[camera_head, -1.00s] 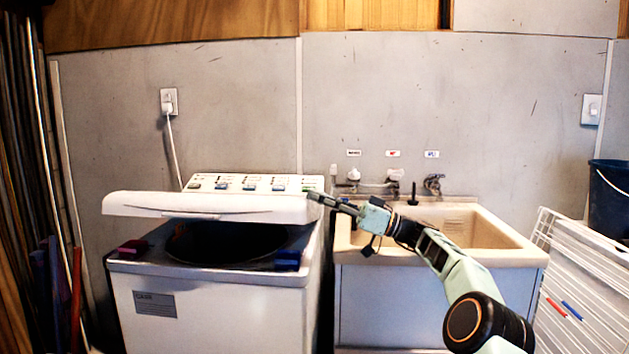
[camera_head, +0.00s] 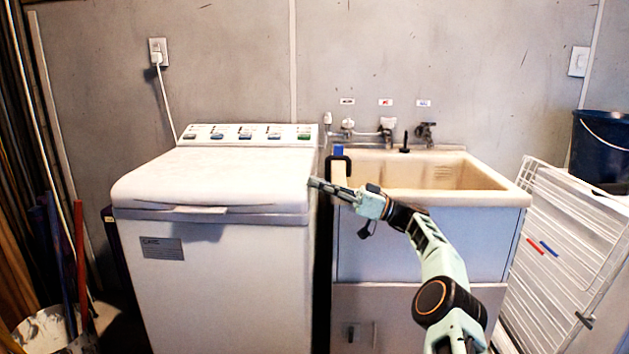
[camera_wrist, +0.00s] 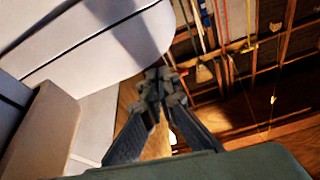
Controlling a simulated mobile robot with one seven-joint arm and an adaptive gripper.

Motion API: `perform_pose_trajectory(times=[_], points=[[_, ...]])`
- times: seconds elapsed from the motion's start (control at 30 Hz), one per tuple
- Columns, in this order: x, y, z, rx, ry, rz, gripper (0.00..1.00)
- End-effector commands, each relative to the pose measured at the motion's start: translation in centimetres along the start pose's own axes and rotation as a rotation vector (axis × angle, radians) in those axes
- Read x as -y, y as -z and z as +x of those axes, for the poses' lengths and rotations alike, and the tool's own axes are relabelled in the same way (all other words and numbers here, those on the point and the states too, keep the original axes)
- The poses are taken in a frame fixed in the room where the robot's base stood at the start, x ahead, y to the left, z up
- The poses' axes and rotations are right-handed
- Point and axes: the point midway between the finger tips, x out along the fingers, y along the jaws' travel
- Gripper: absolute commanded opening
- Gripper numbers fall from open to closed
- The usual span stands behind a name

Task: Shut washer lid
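The white washer (camera_head: 215,275) stands left of centre in the head view. Its lid (camera_head: 220,180) lies down flat over the top, and the tub opening is hidden. A thin dark seam shows under the lid's front edge. My gripper (camera_head: 317,184) is at the right edge of the lid, near its front corner; I cannot tell whether it touches. In the wrist view the fingers of my gripper (camera_wrist: 158,82) meet at their tips, with nothing between them. A white rounded panel of the washer (camera_wrist: 95,45) fills the upper left there.
A beige sink (camera_head: 440,180) on a cabinet stands right of the washer, with a narrow dark gap between. A white rack (camera_head: 560,240) and a dark bucket (camera_head: 600,145) are at the right. Poles (camera_head: 70,260) lean at the left.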

Motion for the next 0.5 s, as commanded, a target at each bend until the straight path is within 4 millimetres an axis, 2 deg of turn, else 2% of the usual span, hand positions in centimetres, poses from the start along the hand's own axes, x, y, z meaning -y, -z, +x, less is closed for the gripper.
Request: perform_pose_trajectory(times=[0.03,0.13,0.5], points=[[-0.20,-0.82,-0.23,0.009,-0.001,0.007,0.00],[-0.32,-1.18,-0.46,0.011,-0.001,0.010,0.00],[-0.46,-1.78,-0.59,0.015,-0.002,0.016,0.00]])
